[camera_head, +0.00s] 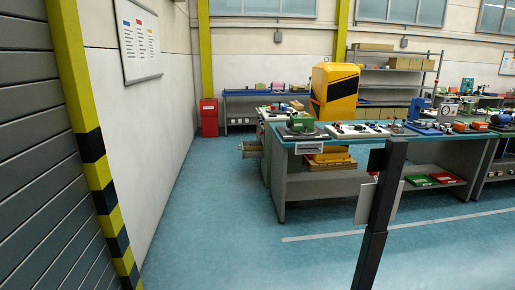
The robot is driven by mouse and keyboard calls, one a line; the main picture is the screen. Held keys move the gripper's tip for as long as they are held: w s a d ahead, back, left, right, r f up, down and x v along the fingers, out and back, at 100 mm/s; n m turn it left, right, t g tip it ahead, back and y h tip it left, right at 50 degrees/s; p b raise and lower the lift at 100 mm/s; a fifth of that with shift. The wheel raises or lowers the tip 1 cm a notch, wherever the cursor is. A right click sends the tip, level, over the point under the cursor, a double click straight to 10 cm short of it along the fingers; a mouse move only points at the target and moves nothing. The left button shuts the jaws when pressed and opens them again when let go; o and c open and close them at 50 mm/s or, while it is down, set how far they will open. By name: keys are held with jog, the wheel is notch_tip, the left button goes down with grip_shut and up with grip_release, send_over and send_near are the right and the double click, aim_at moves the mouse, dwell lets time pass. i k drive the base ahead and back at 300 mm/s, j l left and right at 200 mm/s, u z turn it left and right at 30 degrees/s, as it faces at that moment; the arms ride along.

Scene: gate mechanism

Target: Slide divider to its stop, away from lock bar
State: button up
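I cannot make out the divider or the lock bar for certain; the fixtures are far off and small. A long workbench with a teal top (440,142) stands right of the middle. On its left end is a green device on a dark round base (300,124). Beside it is a white panel with small dark and red parts (357,130). Farther right on the bench are a blue fixture (421,108) and an orange block (460,127). Which of these holds the gate mechanism I cannot tell. My gripper is not in view.
Open blue-green floor (215,215) lies in front and left of the bench. A grey shutter (35,140) with a striped post (93,150) is at the left. A yellow machine (334,90) stands behind the bench. Red and green trays lie on its lower shelf (330,184).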

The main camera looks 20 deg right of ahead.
aim_at(255, 147)
jog(key=i+j, duration=0.5)
jog(key=i, duration=0.15)
jog(key=i+j+z, duration=0.1)
jog(key=i+j, duration=0.4)
jog(key=i, duration=0.2)
jog(key=i+j+z, duration=0.1)
jog(key=i+z, duration=0.2)
jog(key=i, duration=1.5)
jog(key=i+u, duration=0.1)
jog(key=i, duration=1.7)
jog(key=i+l, duration=0.1)
jog(key=i, duration=1.7)
jog(key=i+l+z, duration=0.15)
jog(key=i, duration=1.6)
jog(key=i+l+u, duration=0.15)
jog(key=i, duration=0.25)
